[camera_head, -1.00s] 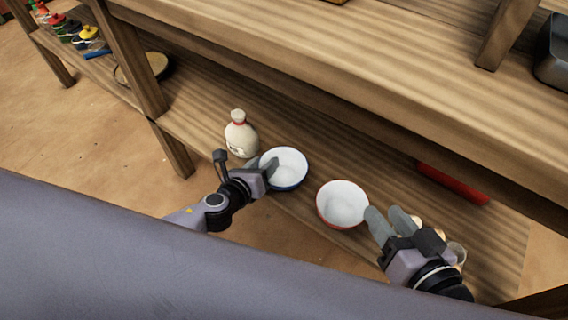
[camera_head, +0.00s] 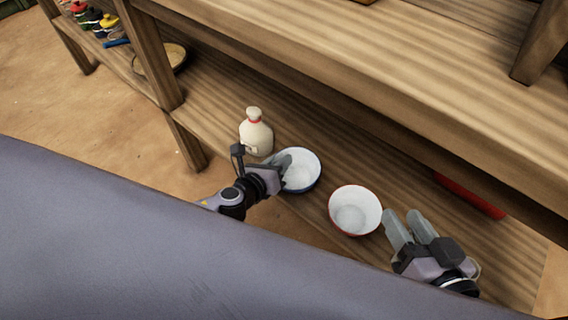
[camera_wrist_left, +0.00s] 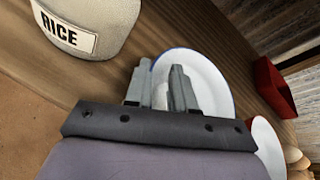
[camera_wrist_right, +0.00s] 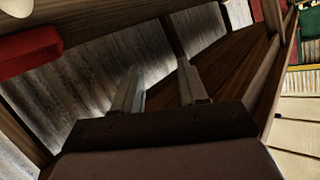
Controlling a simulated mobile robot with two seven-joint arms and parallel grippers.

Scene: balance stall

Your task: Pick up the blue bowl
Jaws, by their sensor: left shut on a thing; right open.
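The blue bowl (camera_head: 308,176), white inside with a blue rim, is upright on the lower wooden shelf, between the bottle and the red bowl. My left gripper (camera_head: 281,166) is shut on its near-left rim. In the left wrist view, one finger is inside the bowl (camera_wrist_left: 215,85) and the other outside, with the wall between the fingertips (camera_wrist_left: 161,82). I cannot tell whether the bowl is clear of the shelf. My right gripper (camera_head: 407,220) is open and empty, right of the red bowl.
A red-rimmed bowl (camera_head: 355,210) stands close to the right. A cream bottle (camera_head: 256,135), labelled RICE in the left wrist view (camera_wrist_left: 85,25), stands close to the left. A red box (camera_wrist_left: 275,88) lies farther right. The upper shelf (camera_head: 350,60) overhangs behind.

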